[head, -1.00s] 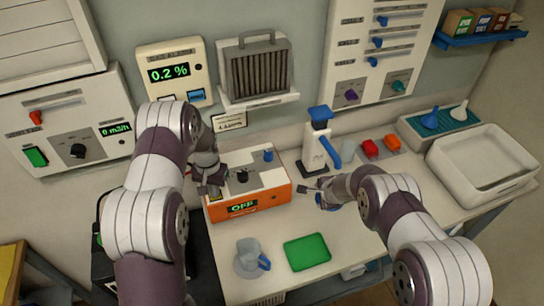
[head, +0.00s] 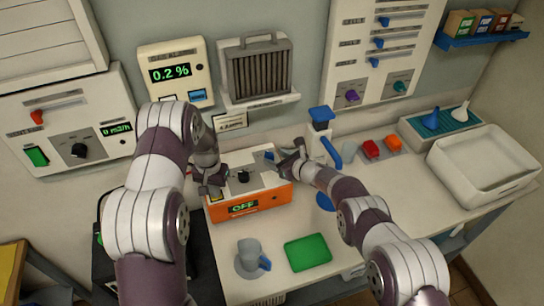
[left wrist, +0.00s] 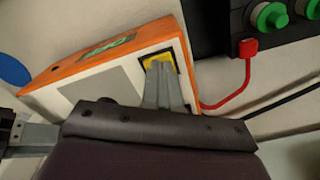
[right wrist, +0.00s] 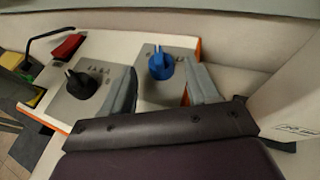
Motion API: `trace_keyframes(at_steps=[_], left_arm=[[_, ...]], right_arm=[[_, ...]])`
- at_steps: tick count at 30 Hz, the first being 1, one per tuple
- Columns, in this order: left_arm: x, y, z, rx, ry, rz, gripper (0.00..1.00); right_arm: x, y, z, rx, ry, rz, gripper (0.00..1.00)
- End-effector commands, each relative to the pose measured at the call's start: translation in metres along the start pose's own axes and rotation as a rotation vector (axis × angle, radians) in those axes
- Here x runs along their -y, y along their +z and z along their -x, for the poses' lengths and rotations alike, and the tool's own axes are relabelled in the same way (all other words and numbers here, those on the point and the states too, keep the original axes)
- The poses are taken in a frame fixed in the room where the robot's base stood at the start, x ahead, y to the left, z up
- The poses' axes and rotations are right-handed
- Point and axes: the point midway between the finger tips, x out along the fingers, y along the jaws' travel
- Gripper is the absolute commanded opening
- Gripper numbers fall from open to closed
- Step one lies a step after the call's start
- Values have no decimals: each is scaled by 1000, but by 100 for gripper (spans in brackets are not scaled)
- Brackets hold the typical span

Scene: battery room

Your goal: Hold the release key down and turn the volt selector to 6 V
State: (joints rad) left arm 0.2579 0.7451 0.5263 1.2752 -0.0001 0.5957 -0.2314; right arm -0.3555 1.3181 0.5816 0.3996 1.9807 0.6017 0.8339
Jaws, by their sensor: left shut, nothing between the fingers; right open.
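The orange-and-white charger box (head: 232,209) stands on the bench with its display reading OFF. A yellow key (left wrist: 176,58) in a dark frame is on its top; it is the likely release key. My left gripper (head: 214,190) is shut and empty, its fingertips (left wrist: 160,66) at the yellow key, partly covering it. Whether the key is pressed down cannot be told. The box also bears a black knob (right wrist: 80,82) and a blue knob (right wrist: 161,67). My right gripper (right wrist: 159,74) is open, with one finger on each side of the blue knob. The knob markings are too small to read.
A grey mug (head: 249,250) and a green tray (head: 307,252) are in front of the box. A white-and-blue dispenser (head: 320,128) stands close beyond my right gripper. A red plug with its cable (left wrist: 247,50) is beside the box.

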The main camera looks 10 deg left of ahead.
Motion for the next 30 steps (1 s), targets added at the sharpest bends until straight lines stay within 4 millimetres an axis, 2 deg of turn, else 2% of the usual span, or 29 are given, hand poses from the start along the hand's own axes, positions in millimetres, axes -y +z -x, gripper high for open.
trace_keyframes(at_steps=[6,18,19,21,24,30], left_arm=[[0,0,0,0,0,0,0],[0,0,0,0,0,0,0],[0,0,0,0,0,0,0],[0,0,0,0,0,0,0],[0,0,0,0,0,0,0],[0,0,0,0,0,0,0]], right_arm=[[0,-2,-24,-3,1,1,60],[0,-1,-30,-2,0,0,60],[0,-1,-30,-2,0,0,56],[0,-1,-30,-2,0,0,34],[0,-1,-30,-2,0,0,5],[1,0,-31,2,15,7,5]])
